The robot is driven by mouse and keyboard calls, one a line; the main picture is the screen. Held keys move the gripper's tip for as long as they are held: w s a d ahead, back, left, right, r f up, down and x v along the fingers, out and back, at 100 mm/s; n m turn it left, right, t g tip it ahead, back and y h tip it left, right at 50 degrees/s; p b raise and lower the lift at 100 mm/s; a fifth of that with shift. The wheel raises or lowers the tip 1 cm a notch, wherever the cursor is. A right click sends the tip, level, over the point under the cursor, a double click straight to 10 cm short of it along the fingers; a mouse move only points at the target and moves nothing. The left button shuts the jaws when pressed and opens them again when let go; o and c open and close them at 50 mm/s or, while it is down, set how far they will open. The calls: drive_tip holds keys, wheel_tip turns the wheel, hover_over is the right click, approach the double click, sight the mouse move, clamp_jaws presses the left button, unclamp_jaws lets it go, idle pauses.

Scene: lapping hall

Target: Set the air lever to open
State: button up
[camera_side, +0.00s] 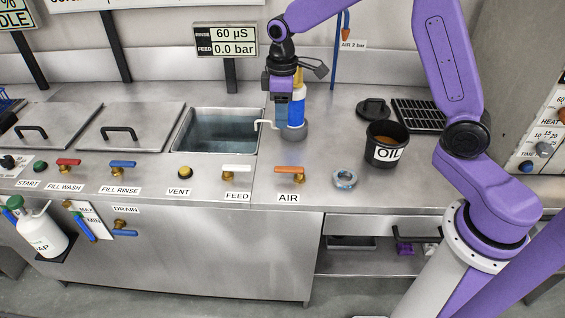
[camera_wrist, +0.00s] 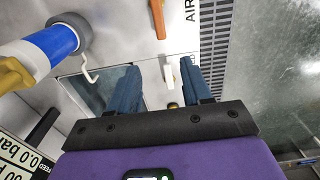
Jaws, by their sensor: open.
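The air lever (camera_side: 289,170) is a small orange handle on the counter's front strip, above the AIR label, lying sideways along the strip. In the wrist view the orange lever (camera_wrist: 158,18) is at the top edge, partly cut off. My gripper (camera_wrist: 161,65) is open, its two dark blue fingers apart with nothing held. The air lever lies beyond the fingertips, apart from them.
The blue-and-white cylinder (camera_side: 297,108) with a white spout stands close to my wrist. The white FEED lever (camera_side: 237,168) is left of the air lever. A nut-like ring (camera_side: 345,179) and a black OIL pot (camera_side: 387,145) stand to the right. An open sink (camera_side: 216,131) is at left.

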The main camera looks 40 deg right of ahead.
sight(282, 168)
wheel_tip(282, 168, down, 17)
idle(0.5)
clamp_jaws()
